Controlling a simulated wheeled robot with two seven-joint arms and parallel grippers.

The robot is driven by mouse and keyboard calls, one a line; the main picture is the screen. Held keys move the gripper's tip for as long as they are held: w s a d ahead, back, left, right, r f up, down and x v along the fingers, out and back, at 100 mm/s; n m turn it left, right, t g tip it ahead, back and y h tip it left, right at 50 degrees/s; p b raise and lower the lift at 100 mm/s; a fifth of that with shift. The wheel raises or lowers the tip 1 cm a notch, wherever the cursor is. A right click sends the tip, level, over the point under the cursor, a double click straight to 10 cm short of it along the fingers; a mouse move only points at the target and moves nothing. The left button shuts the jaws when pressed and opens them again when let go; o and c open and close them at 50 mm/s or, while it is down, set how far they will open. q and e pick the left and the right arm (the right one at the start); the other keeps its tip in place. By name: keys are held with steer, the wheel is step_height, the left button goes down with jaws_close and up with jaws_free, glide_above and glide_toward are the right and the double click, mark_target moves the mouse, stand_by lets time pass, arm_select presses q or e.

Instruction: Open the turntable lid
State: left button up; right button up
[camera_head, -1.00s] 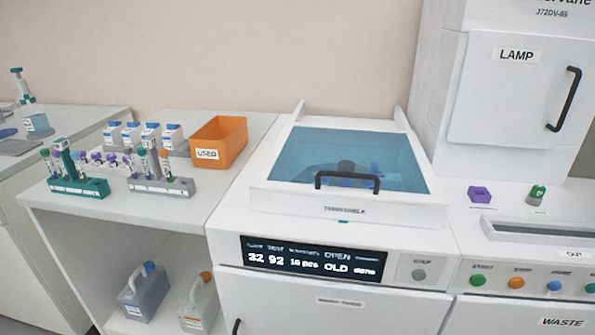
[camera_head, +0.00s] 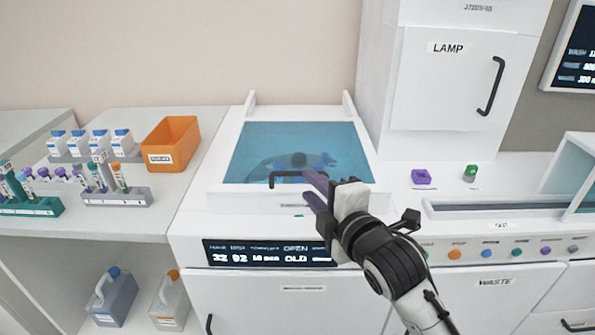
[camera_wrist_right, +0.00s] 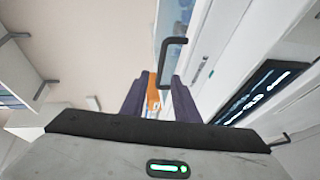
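The turntable lid (camera_head: 245,199) is a white frame with a blue see-through window, and it lies closed on the machine. Its black bar handle (camera_head: 284,174) is at the front edge; in the right wrist view the handle (camera_wrist_right: 170,48) stands just beyond the fingertips. My right gripper (camera_head: 309,185) has purple fingers, which are apart and empty, close to the right end of the handle. Its fingers hide that end in the head view. In the right wrist view the gap of the right gripper (camera_wrist_right: 157,88) is clear of the handle. My left gripper is not in view.
A display (camera_head: 265,254) sits below the lid. A tall LAMP cabinet (camera_head: 455,95) stands right of it. A purple block (camera_head: 421,177) and a green-capped item (camera_head: 470,172) are on the right deck. An orange bin (camera_head: 182,137) and tube racks (camera_head: 120,197) stand on the left counter.

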mark_target(299, 174)
steer(key=x, duration=0.8)
steer(key=shift+w, duration=0.1)
steer(key=shift+c, duration=0.4)
jaws_close()
